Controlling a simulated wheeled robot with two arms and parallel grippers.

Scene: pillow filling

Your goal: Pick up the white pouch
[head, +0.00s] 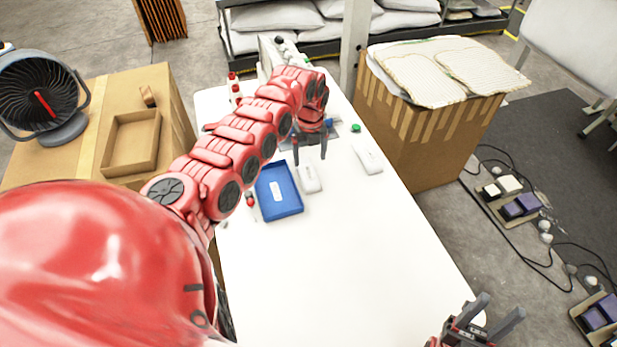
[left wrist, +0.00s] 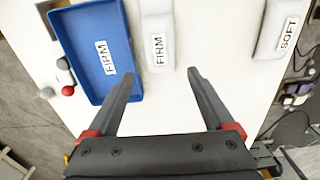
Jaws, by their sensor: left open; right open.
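A white pouch marked FIRM (left wrist: 158,22) lies flat on the white table (head: 330,260), just right of the blue tray (head: 263,192). It also shows in the head view (head: 311,185). A second white pouch marked SOFT (left wrist: 272,30) lies further right, also in the head view (head: 368,160). My left gripper (head: 310,160) is open and empty, its fingers pointing at the FIRM pouch without holding it. In the left wrist view its fingertips (left wrist: 160,75) frame the pouch's near end. My right gripper (head: 503,304) is open and empty at the table's lower right edge.
The blue tray holds a white FIRM label (left wrist: 107,57). Small red and grey items (left wrist: 66,78) lie left of it. A tall cardboard box (head: 425,135) stands right of the table. A fan (head: 40,95) and open carton (head: 130,143) are at left. The front table is clear.

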